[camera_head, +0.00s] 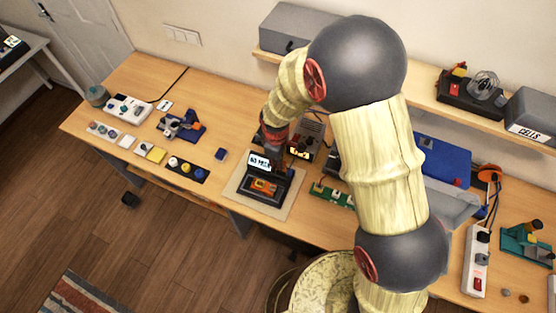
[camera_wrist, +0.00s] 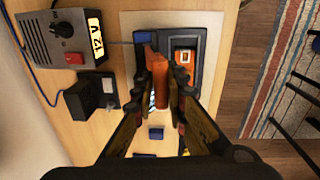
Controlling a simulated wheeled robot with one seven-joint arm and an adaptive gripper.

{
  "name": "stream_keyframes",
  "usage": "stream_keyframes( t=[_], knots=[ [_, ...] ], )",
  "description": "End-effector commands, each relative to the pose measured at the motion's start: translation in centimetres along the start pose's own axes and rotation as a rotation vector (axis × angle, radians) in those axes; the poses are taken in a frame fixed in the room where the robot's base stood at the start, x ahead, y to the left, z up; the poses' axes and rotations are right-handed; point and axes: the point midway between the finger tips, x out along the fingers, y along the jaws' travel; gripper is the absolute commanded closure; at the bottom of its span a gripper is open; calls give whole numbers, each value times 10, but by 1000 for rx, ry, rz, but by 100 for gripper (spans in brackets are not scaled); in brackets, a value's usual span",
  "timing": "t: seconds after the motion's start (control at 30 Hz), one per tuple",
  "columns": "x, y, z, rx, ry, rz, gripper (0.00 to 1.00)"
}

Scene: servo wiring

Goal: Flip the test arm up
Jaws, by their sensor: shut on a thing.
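A dark test stand (camera_head: 263,190) with an orange servo block sits on a pale mat (camera_head: 232,191) on the bench. A white display (camera_head: 259,161) stands at its back. In the wrist view, the stand (camera_wrist: 196,36) shows beyond my fingers, with the orange block (camera_wrist: 183,62) at its right. My gripper (camera_wrist: 161,82) is shut on an orange bar (camera_wrist: 160,92), which looks like the test arm. The bar's far end meets the stand. In the head view, my gripper (camera_head: 272,146) is just behind the display and its fingertips are partly hidden.
A grey power supply (camera_wrist: 48,38) reading 12 V stands close beside the mat, with a black box (camera_wrist: 92,95) near it. A green board (camera_head: 333,194) lies right of the mat. Small parts and a blue block (camera_head: 221,155) lie left.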

Motion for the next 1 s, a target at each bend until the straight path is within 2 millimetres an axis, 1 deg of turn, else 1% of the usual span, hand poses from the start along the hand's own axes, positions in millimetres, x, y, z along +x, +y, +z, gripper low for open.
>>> stream_keyframes(
  t=[0.57, 0.77, 1.0],
  knots=[
    [0, -1, 0, 0, -1, -2, 100],
    [0, 14, 0, 2, -1, -1, 100],
    [-2, 15, 0, 0, -1, 0, 100]
  ],
)
